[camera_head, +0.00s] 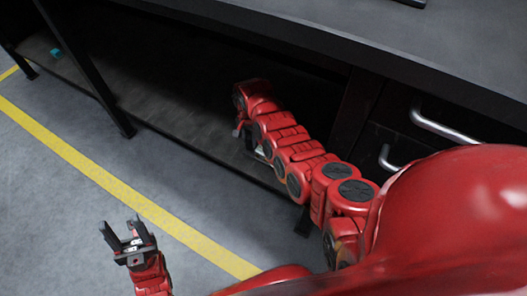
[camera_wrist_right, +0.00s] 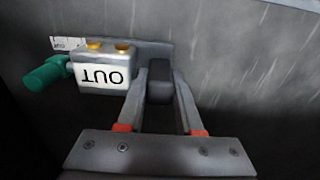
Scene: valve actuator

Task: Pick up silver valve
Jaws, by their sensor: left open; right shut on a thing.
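My right gripper (camera_wrist_right: 161,85) is shut on a dark grey block (camera_wrist_right: 160,78) between its fingertips. I cannot tell from its visible part whether this is the silver valve. Left of the fingers is a pale box (camera_wrist_right: 104,73) with an upside-down "OUT" label, brass-coloured fittings on it and a green cylinder (camera_wrist_right: 47,74) at its left. In the head view my right arm reaches into the dark lower shelf, and the gripper (camera_head: 243,132) is partly hidden by the arm. My left gripper (camera_head: 129,238) is open and empty, above the floor at lower left.
The workbench shelf (camera_head: 165,95) lies under a dark bench top (camera_head: 330,35), with a leg (camera_head: 95,75) at left. A small teal thing (camera_head: 57,53) is far left. Drawers with metal handles (camera_head: 440,125) stand right of my arm. Floor with a yellow line (camera_head: 90,170) is open at left.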

